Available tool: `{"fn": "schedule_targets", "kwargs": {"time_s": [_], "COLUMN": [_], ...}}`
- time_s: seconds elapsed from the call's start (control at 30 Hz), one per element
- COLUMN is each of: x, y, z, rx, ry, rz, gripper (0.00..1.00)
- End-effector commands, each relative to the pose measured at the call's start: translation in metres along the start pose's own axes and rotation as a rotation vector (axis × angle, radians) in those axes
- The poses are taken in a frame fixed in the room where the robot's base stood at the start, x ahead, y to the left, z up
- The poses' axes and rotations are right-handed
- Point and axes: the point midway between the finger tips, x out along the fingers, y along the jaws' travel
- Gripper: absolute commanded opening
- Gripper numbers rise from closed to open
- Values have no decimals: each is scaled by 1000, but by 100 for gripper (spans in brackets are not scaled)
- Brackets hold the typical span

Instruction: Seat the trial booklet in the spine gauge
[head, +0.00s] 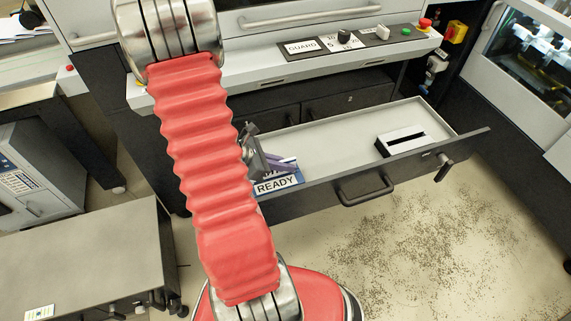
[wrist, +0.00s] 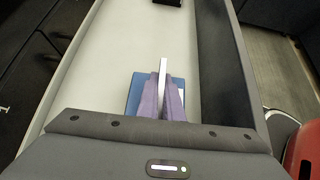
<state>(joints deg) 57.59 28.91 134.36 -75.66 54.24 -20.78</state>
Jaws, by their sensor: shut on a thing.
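My gripper (head: 282,165) is low inside the open drawer, at its left part, partly hidden behind my red arm. In the wrist view its two purple fingers (wrist: 163,103) are shut on a thin white strip, the trial booklet (wrist: 163,68), seen edge-on and reaching past the fingertips. In the head view I cannot make the booklet out clearly. The spine gauge (head: 389,146), a white and black block with a dark slot on top, stands at the right in the drawer, apart from my gripper. Its dark edge shows at the top of the wrist view (wrist: 167,2).
A blue and white READY marker (head: 279,185) is in the drawer just by my fingers; its blue surface shows under them in the wrist view (wrist: 132,94). The drawer (head: 335,139) has raised walls and a front handle. Its floor between marker and gauge is clear.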

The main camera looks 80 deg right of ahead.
Motion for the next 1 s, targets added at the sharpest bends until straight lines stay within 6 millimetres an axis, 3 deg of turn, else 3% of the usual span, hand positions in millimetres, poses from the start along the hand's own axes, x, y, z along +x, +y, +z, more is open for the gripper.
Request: {"fn": "schedule_targets", "kwargs": {"time_s": [0.37, 0.4, 0.7, 1.0], "x": [4, 4, 4, 2], "y": [0, 0, 0, 0], "z": [-5, -5, -5, -5], "rx": [1, 1, 1, 1], "ry": [0, 0, 0, 0], "rz": [0, 0, 0, 1], "gripper": [0, 7, 28, 28]}}
